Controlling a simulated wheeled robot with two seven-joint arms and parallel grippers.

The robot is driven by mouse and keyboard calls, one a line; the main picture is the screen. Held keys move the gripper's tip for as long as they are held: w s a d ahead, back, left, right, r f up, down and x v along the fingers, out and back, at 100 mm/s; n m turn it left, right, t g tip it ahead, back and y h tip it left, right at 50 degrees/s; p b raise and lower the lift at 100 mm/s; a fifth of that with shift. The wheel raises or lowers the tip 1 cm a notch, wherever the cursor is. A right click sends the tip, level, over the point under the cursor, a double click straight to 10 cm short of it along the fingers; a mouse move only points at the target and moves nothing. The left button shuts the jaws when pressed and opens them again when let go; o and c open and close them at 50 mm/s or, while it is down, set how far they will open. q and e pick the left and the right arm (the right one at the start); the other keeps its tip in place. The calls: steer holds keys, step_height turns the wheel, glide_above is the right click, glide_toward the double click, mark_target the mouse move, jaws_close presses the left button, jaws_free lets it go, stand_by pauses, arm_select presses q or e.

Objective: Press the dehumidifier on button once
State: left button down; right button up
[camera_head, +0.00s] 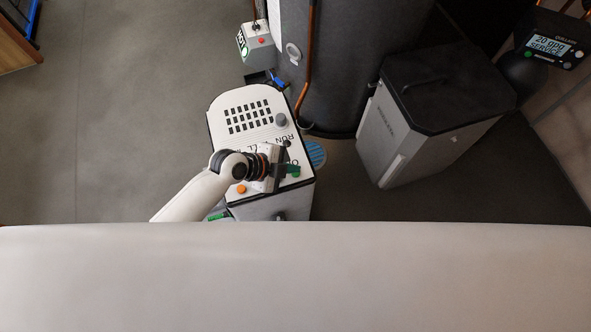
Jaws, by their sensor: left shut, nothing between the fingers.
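The dehumidifier (218,119) is a box with a white top panel, a black vent grille, a grey knob (281,120) and printed lettering. An orange button (241,189) sits near its front left edge. A green button (296,174) sits near the right edge, partly hidden by my gripper. My left gripper (289,168) reaches over the panel from the left, shut and empty, with its fingertips at the green button. I cannot tell whether they touch it. The gripper also hides some of the lettering. My right gripper is not in view.
A dark grey tank (345,70) with a copper pipe (307,65) stands behind. A grey bin-like unit with a black lid (450,85) stands at the right. A small box with a red button (258,45) is at the back. A blue floor drain (316,154) lies beside the dehumidifier.

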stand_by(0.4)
arm_select(q)
steer(key=shift+f+b, duration=0.4)
steer(key=shift+f, duration=0.05)
steer(key=shift+f+b, duration=0.5)
stand_by(0.6)
steer(key=shift+r, duration=0.1)
steer(key=shift+r+p, duration=0.75)
steer(key=shift+r, duration=0.1)
step_height(320, 180, up, 5)
steer(key=p, duration=0.4)
stand_by(0.9)
